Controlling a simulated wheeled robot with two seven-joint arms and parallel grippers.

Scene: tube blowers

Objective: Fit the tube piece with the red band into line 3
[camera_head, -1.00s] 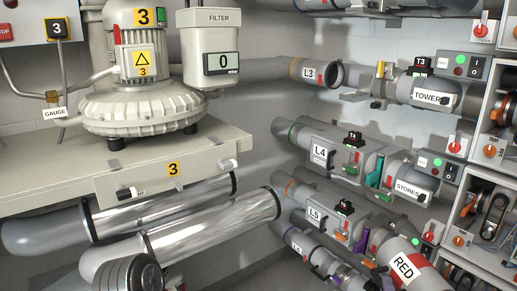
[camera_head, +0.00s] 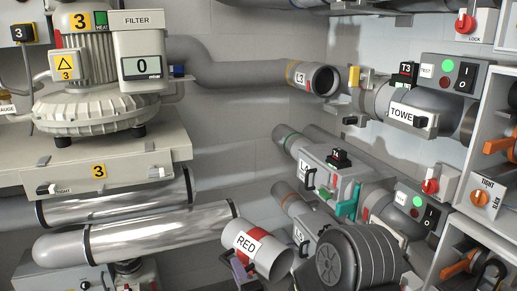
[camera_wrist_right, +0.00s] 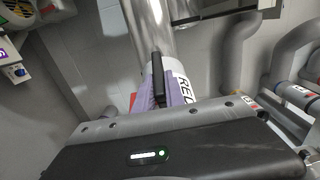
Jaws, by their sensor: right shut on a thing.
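The tube piece (camera_head: 272,257) is a short grey tube with a white RED label and a red band. In the head view it is held in the air at lower centre, its open end facing lower right. My right gripper (camera_head: 238,267) is shut on its dark handle, which also shows in the right wrist view (camera_wrist_right: 158,78). Line 3 has an open grey pipe end marked L3 (camera_head: 322,80), with an orange ring. Across a gap to its right is the TOWER pipe (camera_head: 405,115) with a yellow latch (camera_head: 353,77). My left gripper is not in view.
Below the gap, line L4 (camera_head: 318,165) has clamps and a green lever. Silver-wrapped pipes (camera_head: 160,230) run behind the tube piece. Blower 3 (camera_head: 90,95) stands on a shelf at left. Switch boxes (camera_head: 447,78) crowd the right. The gap in line 3 is clear.

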